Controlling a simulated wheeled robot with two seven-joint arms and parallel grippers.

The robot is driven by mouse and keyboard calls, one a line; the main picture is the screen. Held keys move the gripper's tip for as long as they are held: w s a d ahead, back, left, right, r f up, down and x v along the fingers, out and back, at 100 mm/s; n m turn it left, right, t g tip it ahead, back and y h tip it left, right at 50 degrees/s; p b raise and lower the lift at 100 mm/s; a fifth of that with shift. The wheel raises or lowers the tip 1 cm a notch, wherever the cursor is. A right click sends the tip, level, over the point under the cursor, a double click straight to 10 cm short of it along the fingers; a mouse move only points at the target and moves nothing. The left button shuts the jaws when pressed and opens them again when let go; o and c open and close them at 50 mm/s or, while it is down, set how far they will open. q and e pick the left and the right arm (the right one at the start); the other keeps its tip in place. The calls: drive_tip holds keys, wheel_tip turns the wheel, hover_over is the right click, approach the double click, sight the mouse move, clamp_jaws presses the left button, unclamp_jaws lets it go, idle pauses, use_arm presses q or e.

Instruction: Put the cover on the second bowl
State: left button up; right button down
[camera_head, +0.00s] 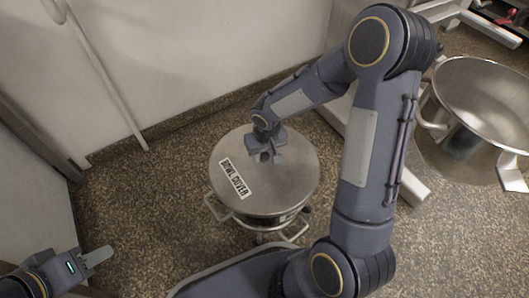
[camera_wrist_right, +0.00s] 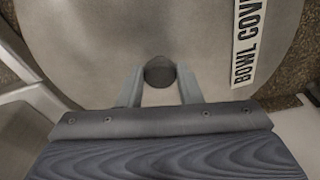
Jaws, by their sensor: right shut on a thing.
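The round grey metal cover (camera_head: 285,170), with a white "BOWL COVER" label, lies over a steel bowl (camera_head: 262,219) with side handles, low in the middle of the head view. I cannot tell whether it rests on the rim or is slightly raised. My right gripper (camera_head: 265,155) is shut on the cover's knob; in the right wrist view the fingers sit on both sides of the dark knob (camera_wrist_right: 160,71). A second steel bowl (camera_head: 483,92) stands open and looks empty at the right. My left gripper (camera_head: 98,256) is at the lower left, away from both bowls; its opening is unclear.
A pale wall (camera_head: 190,60) runs behind the covered bowl. A light metal machine leg (camera_head: 405,180) stands between the two bowls, partly behind my right arm. The speckled floor (camera_head: 130,200) left of the covered bowl is clear.

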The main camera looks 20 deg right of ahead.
drive_tip(key=shift+f, duration=0.15)
drive_tip(key=c, duration=0.9)
unclamp_jaws()
drive_tip(key=shift+c, duration=0.2)
drive_tip(key=r+p, duration=0.1)
drive_tip(key=r, duration=0.1)
drive_tip(key=r+p, duration=0.1)
drive_tip(key=r, duration=0.1)
drive_tip(key=r+p, duration=0.1)
drive_tip(key=r, duration=0.2)
drive_tip(key=shift+s, duration=0.4)
drive_tip(key=shift+r+p, duration=0.35)
drive_tip(key=shift+r, duration=0.05)
